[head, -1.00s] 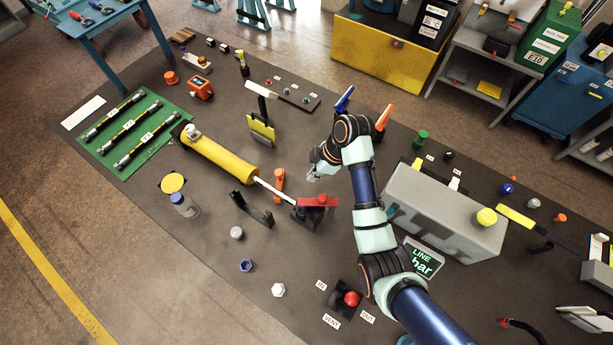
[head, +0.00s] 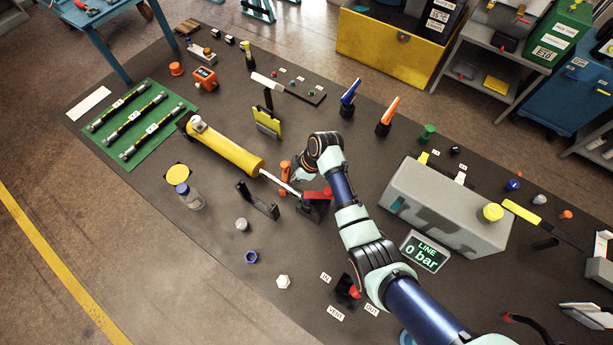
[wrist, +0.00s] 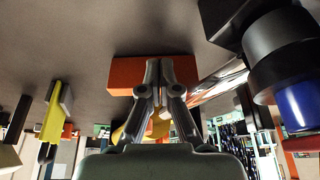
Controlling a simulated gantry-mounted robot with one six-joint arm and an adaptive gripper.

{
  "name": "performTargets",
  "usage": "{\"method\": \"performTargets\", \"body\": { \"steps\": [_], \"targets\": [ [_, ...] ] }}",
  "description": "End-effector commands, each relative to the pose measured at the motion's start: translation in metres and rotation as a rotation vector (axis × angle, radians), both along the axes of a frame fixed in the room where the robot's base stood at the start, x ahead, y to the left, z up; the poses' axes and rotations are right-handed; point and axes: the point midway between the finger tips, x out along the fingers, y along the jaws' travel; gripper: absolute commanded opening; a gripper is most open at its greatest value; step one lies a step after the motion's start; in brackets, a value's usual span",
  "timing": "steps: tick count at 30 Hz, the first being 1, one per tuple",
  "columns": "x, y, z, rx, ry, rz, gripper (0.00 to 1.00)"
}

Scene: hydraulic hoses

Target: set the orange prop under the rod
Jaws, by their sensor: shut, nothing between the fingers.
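The orange prop (head: 285,170) stands at the far side of the thin pale rod (head: 279,183), close beside it. The rod runs from the yellow cylinder (head: 228,152) to a dark block with a red top (head: 317,194). My gripper (head: 297,177) is low, just right of the prop and near the rod. In the wrist view my gripper (wrist: 160,75) is shut and empty, with an orange block (wrist: 125,74), which looks like the prop, right behind its fingertips. I cannot tell whether they touch. The fingers hide part of the block. A shiny bar, likely the rod (wrist: 218,82), shows at its right.
A black bracket (head: 258,202) stands on the near side of the rod. A yellow clipboard-like stand (head: 267,122) is behind. Blue (head: 349,95) and orange (head: 388,115) upright tools stand at the back. A grey box (head: 445,212) is at right. The mat left of the bracket is partly clear.

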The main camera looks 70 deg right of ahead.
Motion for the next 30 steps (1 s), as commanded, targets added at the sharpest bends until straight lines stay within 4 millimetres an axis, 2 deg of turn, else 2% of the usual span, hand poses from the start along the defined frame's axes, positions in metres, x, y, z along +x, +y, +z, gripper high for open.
{"method": "performTargets", "body": {
  "steps": [17, 26, 30],
  "targets": [
    [0.014, 0.007, 0.001, 0.002, 0.000, 0.000, 0.00],
    [0.012, 0.006, 0.001, 0.002, 0.000, -0.001, 0.00],
    [0.000, 0.008, 0.004, 0.003, 0.001, 0.003, 0.00]
  ]
}}
